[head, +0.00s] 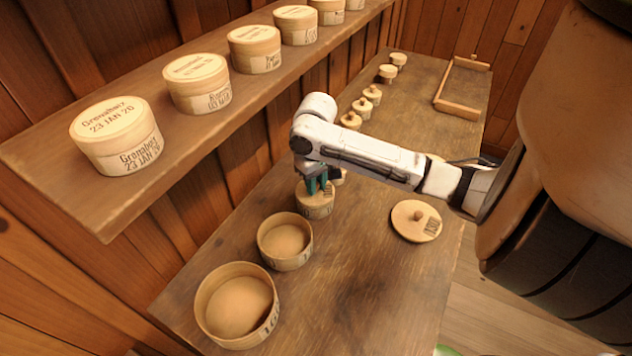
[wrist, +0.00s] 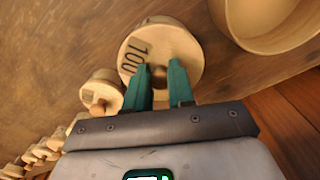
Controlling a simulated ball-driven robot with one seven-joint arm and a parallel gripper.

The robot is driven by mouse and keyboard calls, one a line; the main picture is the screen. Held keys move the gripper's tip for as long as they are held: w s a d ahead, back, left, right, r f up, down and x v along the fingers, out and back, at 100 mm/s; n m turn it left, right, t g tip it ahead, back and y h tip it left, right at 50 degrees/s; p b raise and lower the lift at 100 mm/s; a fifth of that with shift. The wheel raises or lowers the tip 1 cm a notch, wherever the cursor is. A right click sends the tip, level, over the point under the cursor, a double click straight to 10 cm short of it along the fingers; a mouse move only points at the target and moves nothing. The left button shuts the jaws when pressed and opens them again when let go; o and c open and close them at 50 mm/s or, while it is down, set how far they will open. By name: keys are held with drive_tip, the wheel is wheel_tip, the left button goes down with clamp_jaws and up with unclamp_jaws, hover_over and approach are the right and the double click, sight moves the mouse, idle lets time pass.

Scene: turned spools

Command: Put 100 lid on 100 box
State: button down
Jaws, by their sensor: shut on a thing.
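The 100 lid (wrist: 183,50) is a round, pale wooden disc with a knob, and "100" shows on its label in the wrist view. My gripper (wrist: 162,82) is shut on its knob, with a teal finger on each side. In the head view my gripper (head: 316,184) points down at the third box from the front, a small round box (head: 316,212) with a partly readable label on its side, which appears to be the 100 box. The lid is at this box's top. I cannot tell whether it is fully seated or slightly above. My fingers hide part of the lid.
Two larger open boxes (head: 285,243) (head: 210,300) stand in front on the bench (head: 370,290). A large loose lid (head: 408,222) lies to the right. Smaller knobbed boxes (head: 362,106) line the back. A shelf (head: 130,205) with several lidded boxes overhangs the left. A wooden frame (head: 458,108) lies far right.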

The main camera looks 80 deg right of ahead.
drive_tip(key=shift+c, duration=2.4)
unclamp_jaws()
drive_tip(key=shift+r, duration=0.2)
drive_tip(key=shift+r+p, duration=0.3)
drive_tip(key=shift+p, duration=0.25)
drive_tip(key=shift+r+p, duration=0.3)
drive_tip(key=shift+r+p, duration=1.1)
drive_tip(key=shift+r, duration=0.05)
drive_tip(key=shift+r+p, duration=0.4)
drive_tip(key=shift+r, duration=1.9)
